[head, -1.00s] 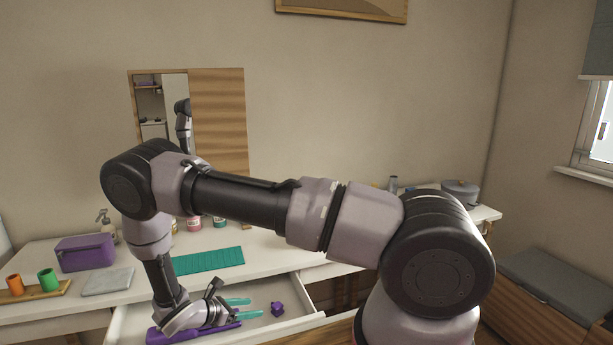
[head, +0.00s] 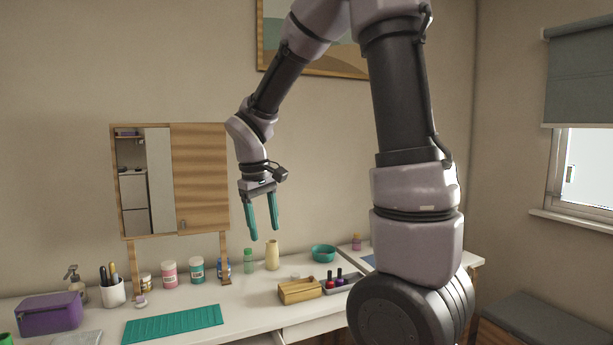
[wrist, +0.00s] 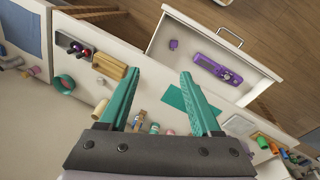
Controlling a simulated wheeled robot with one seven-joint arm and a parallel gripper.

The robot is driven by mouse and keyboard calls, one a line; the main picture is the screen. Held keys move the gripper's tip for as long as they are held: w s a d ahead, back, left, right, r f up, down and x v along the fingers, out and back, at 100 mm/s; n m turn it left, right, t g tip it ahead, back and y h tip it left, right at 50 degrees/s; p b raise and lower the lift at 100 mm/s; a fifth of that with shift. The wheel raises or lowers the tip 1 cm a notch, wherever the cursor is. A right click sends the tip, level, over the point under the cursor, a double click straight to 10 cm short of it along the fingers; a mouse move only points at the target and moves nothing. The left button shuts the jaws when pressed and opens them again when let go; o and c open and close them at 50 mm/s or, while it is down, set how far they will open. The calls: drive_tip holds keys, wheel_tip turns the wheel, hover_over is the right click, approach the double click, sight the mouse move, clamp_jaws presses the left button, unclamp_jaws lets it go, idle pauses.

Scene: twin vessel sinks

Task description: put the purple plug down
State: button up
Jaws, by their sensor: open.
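The purple plug (wrist: 174,44) is a small purple piece lying on the floor of the open white drawer (wrist: 190,34) in the wrist view. It lies apart from a long purple object with dark parts (wrist: 217,69) in the same drawer. My gripper (head: 264,234) has teal fingers. It is open and empty, raised above the counter in the head view, with its fingertips pointing down. In the wrist view my gripper (wrist: 160,72) shows nothing between its fingers, and the plug is well away from it. The plug is out of the head view.
The counter holds a teal mat (head: 172,324), a purple box (head: 50,314), a pen cup (head: 112,291), jars, a wooden box (head: 299,290) and a teal bowl (head: 323,253). A mirror cabinet (head: 170,180) stands behind, left of my gripper.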

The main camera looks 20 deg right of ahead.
drive_tip(key=s+d+r+m+t+y, duration=0.2)
drive_tip(key=s+r+m+t, duration=0.1)
drive_tip(key=s+r, duration=0.4)
drive_tip(key=s+d+r+m+t+y, duration=0.1)
drive_tip(key=s+d+r+m+t, duration=0.1)
drive_tip(key=s+r+m, duration=0.3)
drive_tip(key=shift+s+d+r+t+y, duration=0.4)
drive_tip(key=shift+s+r+t, duration=0.2)
drive_tip(key=shift+s+r, duration=0.4)
drive_tip(key=shift+s+f, duration=0.15)
